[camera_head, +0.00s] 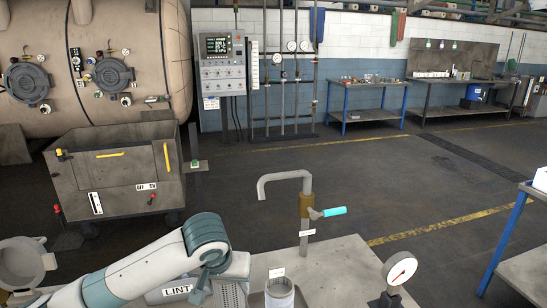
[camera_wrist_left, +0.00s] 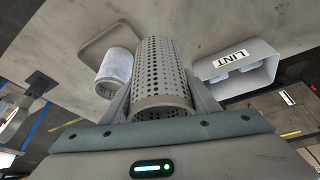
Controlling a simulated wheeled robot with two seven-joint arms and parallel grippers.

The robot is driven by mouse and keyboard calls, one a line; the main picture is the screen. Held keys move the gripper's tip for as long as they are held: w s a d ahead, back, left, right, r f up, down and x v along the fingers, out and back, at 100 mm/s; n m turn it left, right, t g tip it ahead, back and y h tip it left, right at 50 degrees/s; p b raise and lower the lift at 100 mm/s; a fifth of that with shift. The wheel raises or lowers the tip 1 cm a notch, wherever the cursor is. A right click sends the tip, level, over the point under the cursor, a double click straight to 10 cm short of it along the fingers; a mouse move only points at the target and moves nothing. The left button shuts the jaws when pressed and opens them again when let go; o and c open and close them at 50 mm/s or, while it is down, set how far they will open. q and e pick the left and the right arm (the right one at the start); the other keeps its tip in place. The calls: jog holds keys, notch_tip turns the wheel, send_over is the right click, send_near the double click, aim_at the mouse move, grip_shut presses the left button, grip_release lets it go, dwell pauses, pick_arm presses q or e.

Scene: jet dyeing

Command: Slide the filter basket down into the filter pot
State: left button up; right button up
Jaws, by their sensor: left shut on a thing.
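The filter basket is a grey perforated metal cylinder (camera_wrist_left: 163,75), seen large in the left wrist view. My left gripper (camera_wrist_left: 162,100) is shut on it, with one finger on each side. In the head view the perforated basket (camera_head: 232,294) shows only partly at the bottom edge, below my left wrist. A grey round vessel with a flanged rim (camera_head: 20,262) stands at the lower left of the head view, apart from the basket; it looks like the filter pot. My right gripper is not in view.
A white cylinder (camera_head: 280,292) stands in a shallow tray on the bench (camera_head: 335,265). A grey bin labelled LINT (camera_wrist_left: 235,65) is beside the basket. A bent pipe with a cyan-handled valve (camera_head: 305,205) and a pressure gauge (camera_head: 399,269) rise from the bench.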

pick_arm(q)
jog(key=s+a+r+n, duration=0.1)
jog(key=s+a+r, duration=0.3)
jog(key=a, duration=0.5)
jog(key=shift+s+a+r, duration=0.15)
jog(key=shift+s+r, duration=0.1)
jog(key=shift+s, duration=0.95)
jog(key=shift+r, duration=0.1)
dwell(1.5)
